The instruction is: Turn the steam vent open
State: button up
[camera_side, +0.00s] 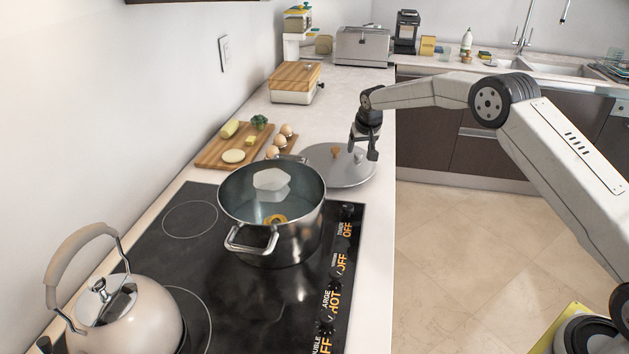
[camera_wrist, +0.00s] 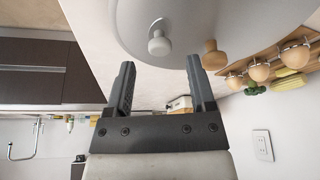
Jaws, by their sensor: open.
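The grey metal lid (camera_side: 345,175) lies on the counter behind the pot. It carries a wooden knob (camera_side: 336,152) and a small pale metal knob (camera_side: 358,154), which looks like the steam vent. In the wrist view the lid (camera_wrist: 240,18) fills the top, with the small metal knob (camera_wrist: 159,44) left of the wooden knob (camera_wrist: 213,56). My gripper (camera_side: 364,150) is over the lid at its right side, pointing down. In the wrist view my gripper (camera_wrist: 160,63) is open and empty. The metal knob appears just beyond the fingertips, in line with the gap between them.
A steel pot (camera_side: 272,215) with water stands on the black cooktop (camera_side: 150,240). A kettle (camera_side: 125,310) is at front left. A cutting board (camera_side: 215,153) with food and several eggs (camera_side: 279,142) lies left of the lid. Open floor lies right of the counter.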

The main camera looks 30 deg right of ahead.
aim_at(358, 157)
jog(key=shift+x, duration=1.25)
grip_shut()
